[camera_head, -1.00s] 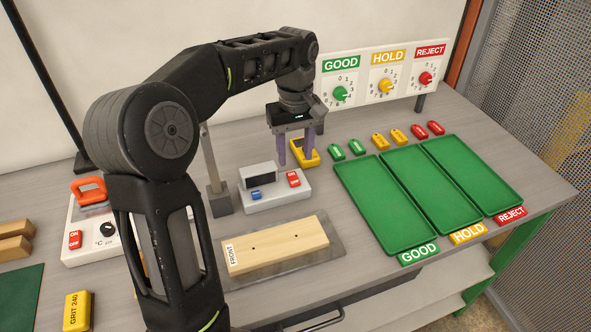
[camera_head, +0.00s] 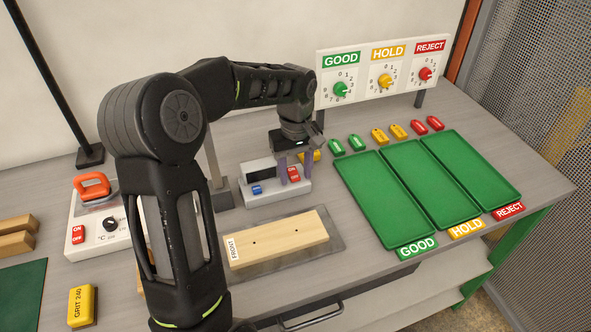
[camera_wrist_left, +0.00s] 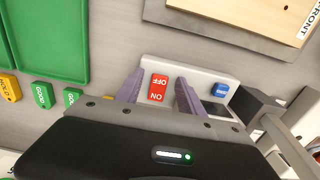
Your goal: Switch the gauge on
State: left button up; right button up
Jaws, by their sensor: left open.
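The gauge (camera_head: 279,199) is a white box with a dark display (camera_head: 260,172), a blue button (camera_head: 257,189) and a red ON/OFF switch (camera_head: 294,174). My left gripper (camera_head: 296,181) is above its right part, pointing down, open and empty. In the left wrist view the gripper's fingers (camera_wrist_left: 158,84) are on either side of the red switch (camera_wrist_left: 158,88). The blue button (camera_wrist_left: 221,90) lies outside them. I cannot tell whether the fingers touch the gauge. The switch's position is unclear. My right gripper is not in view.
A wooden board (camera_head: 275,243) lies on a grey plate in front of the gauge. A grey post (camera_head: 216,180) stands left of it. Green trays (camera_head: 375,203) are to the right. A partly hidden yellow object (camera_head: 314,155) lies behind. Another ON/OFF box (camera_head: 93,241) is at left.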

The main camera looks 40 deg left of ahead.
pick_arm(q)
grip_shut()
dwell(0.5)
